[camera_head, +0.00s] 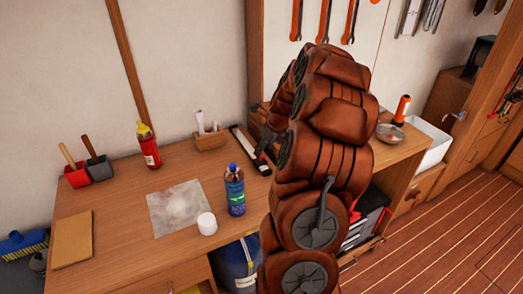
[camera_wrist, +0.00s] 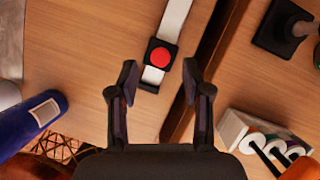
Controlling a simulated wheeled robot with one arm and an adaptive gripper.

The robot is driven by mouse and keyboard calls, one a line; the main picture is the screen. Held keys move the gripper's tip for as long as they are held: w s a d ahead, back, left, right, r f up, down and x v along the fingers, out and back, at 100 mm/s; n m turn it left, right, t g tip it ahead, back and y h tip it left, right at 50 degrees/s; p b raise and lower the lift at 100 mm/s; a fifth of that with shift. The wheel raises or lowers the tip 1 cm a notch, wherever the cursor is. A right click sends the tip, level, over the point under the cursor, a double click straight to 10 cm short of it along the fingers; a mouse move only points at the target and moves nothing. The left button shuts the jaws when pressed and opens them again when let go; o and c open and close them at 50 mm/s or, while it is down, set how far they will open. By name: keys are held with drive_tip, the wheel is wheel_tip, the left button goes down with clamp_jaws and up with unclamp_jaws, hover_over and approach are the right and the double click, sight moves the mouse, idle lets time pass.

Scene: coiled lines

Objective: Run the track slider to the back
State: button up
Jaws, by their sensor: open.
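The track (camera_wrist: 175,18) is a pale strip on the wooden bench, running from the top of the wrist view down to a dark end cap. The slider (camera_wrist: 160,55) is a black block with a round red top, near the lower end of the track. My gripper (camera_wrist: 160,82) is open, its two fingers apart on either side of the track's lower end, with nothing between them touching. The slider cannot be made out there.
A blue bottle (camera_head: 235,190) stands left of my arm, with a white jar (camera_head: 207,223) beside it. A wooden holder (camera_head: 208,139) stands behind the bottle. A white box with rolls (camera_wrist: 240,133) is at lower right in the wrist view.

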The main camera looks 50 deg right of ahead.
sight(260, 159)
drive_tip(key=shift+p+x, duration=0.3)
drive_tip(key=shift+x, duration=1.25)
drive_tip(key=shift+c, duration=0.4)
clamp_jaws()
